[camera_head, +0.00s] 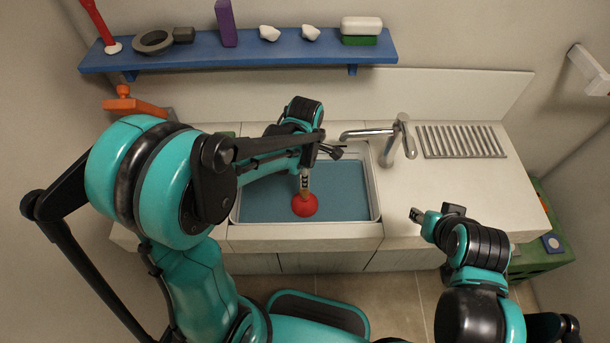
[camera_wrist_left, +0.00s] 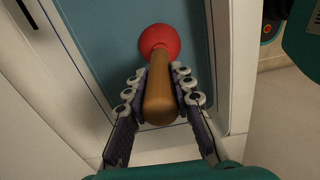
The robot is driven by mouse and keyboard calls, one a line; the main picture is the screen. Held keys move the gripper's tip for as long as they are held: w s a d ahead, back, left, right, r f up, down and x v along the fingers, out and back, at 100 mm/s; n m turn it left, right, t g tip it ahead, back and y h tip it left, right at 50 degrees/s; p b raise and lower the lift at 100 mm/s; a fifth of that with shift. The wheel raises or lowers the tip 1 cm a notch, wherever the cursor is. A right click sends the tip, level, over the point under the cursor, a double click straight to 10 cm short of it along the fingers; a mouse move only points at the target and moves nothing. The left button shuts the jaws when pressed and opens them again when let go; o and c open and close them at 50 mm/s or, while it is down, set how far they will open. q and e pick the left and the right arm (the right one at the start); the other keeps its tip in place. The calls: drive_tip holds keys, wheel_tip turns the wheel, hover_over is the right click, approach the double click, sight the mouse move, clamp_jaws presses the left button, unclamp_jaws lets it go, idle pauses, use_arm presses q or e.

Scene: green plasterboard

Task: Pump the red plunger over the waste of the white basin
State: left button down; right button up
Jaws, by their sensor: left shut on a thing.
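The red plunger (camera_head: 305,205) has a red rubber cup and a wooden handle. Its cup is low in the white basin (camera_head: 375,192), against the blue-grey inside, near the front edge. My left gripper (camera_head: 306,168) is shut on the handle from above. In the left wrist view the fingers (camera_wrist_left: 160,95) clasp both sides of the wooden handle (camera_wrist_left: 159,103), with the red cup (camera_wrist_left: 160,41) beyond them. The waste is hidden, and I cannot tell whether the cup touches the bottom. My right gripper (camera_head: 433,214) is empty over the counter front at the right; its fingers look apart.
A chrome faucet (camera_head: 400,137) stands right of the basin, its spout reaching over it. A ribbed drainer (camera_head: 461,141) lies further right. A blue shelf (camera_head: 240,58) above holds several items, including a purple block (camera_head: 226,23).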

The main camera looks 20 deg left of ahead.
use_arm(q)
drive_tip(key=shift+f+b, duration=0.5)
drive_tip(key=shift+f, duration=0.05)
idle(1.4)
drive_tip(key=shift+r+p, duration=2.75)
drive_tip(key=shift+r, duration=0.75)
